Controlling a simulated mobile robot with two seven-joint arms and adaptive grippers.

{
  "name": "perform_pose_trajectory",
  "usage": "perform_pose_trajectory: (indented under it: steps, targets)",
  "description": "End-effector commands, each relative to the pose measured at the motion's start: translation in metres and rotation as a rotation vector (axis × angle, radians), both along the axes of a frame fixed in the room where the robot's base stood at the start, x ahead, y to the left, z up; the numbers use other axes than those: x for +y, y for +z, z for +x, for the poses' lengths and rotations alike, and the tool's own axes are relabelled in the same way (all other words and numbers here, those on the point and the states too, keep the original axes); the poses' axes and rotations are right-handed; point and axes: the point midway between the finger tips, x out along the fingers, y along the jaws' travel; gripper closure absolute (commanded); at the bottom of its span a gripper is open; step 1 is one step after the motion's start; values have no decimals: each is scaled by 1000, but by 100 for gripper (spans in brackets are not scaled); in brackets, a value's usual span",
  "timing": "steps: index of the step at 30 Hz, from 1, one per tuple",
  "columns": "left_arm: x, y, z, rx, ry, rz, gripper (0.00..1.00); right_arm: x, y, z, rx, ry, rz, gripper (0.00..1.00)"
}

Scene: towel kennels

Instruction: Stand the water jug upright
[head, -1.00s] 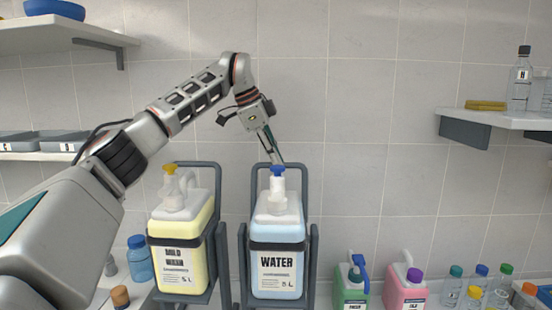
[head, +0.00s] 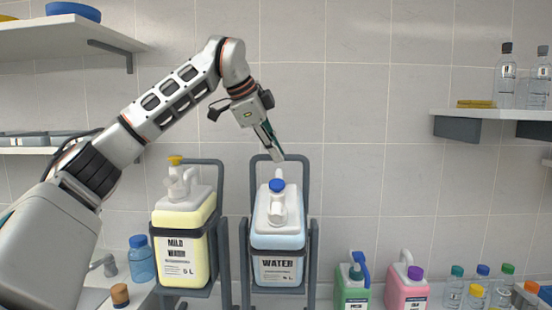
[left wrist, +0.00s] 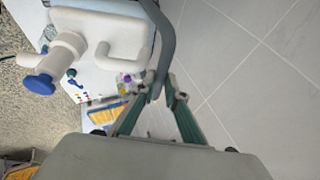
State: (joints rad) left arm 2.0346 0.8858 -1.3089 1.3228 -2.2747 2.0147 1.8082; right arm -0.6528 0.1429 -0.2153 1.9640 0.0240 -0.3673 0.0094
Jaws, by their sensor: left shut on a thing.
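The water jug (head: 277,240) is white and pale blue with a WATER label, strapped in a dark grey cradle in the head view. It leans forward towards me, its blue cap (head: 277,185) facing me. In the left wrist view its white top (left wrist: 95,45) and blue cap (left wrist: 38,85) fill the upper left. My left gripper (head: 277,157) is at the cradle's top hoop (head: 257,185), above and behind the cap. In the left wrist view the hoop (left wrist: 165,40) runs down between the fingertips (left wrist: 164,97), which are shut on it. My right gripper is not in view.
A yellow mild wash jug (head: 182,235) stands upright in a similar cradle close on the left. Green (head: 352,292) and pink (head: 406,290) jugs and several bottles stand on the right. Wall shelves (head: 60,35) are at both sides. A tiled wall is behind.

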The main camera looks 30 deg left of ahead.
Motion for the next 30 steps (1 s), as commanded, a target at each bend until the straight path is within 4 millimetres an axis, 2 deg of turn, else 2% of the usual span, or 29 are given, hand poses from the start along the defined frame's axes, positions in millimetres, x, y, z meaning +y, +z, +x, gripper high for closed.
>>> perform_pose_trajectory:
  steps: [12,13,14,24,30]
  targets:
    - [-4,-4,-5,18,-1,-5,100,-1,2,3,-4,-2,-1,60]
    - [-4,-4,-5,18,-1,-5,83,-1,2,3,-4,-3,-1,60]
    - [-4,-5,-5,18,-1,-5,81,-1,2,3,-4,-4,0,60]
    - [-3,0,-6,12,-1,-4,81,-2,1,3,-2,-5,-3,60]
    - [0,23,-20,6,0,-4,81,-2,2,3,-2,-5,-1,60]
